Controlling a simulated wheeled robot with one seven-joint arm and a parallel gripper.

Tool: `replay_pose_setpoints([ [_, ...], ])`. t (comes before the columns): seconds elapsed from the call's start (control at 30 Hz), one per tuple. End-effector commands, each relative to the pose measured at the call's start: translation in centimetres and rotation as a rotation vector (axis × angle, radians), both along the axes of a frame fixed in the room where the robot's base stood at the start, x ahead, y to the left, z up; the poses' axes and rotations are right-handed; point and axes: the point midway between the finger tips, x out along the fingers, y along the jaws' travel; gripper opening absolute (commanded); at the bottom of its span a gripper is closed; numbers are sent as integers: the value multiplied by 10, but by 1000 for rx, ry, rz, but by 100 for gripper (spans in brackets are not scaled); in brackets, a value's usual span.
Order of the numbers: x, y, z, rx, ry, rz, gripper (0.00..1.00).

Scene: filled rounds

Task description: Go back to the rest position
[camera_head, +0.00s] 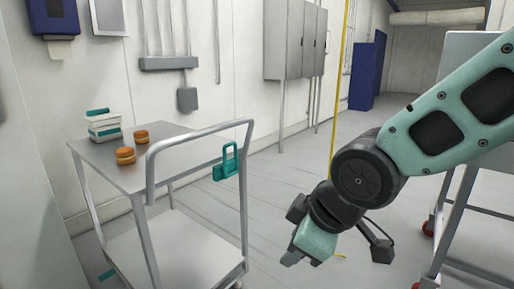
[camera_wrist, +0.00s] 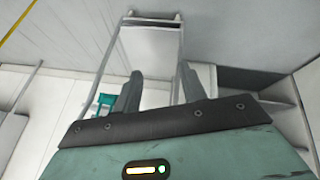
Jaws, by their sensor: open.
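My gripper (camera_head: 312,250) hangs in the air to the right of the cart, clear of it, with its teal body tilted downward. In the wrist view its two dark fingers (camera_wrist: 162,84) stand apart with nothing between them. The metal cart (camera_head: 172,150) stands at the left. Two filled rounds, golden brown with a darker middle band, sit on its top shelf: a nearer one (camera_head: 125,155) and a farther one (camera_head: 141,136). The fingertips are small and partly hidden in the head view.
A teal-and-white stack (camera_head: 104,126) sits at the back of the cart's top. A wheeled metal frame (camera_head: 462,215) stands at the right, close to my arm. Grey floor (camera_head: 275,195) is clear between them.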

Motion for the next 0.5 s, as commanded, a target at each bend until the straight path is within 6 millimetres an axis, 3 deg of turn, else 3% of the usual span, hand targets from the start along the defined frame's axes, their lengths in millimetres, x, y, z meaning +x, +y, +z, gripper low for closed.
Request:
replay_pose_setpoints([
  [0.03, -26, -13, -7, -17, 83, -72, 42],
  [0.1, -56, -29, -16, -42, 189, -170, 42],
  [0.37, -156, -79, -35, -157, 486, -475, 42],
  [0.5, -155, -78, 2, -156, 488, -478, 42],
])
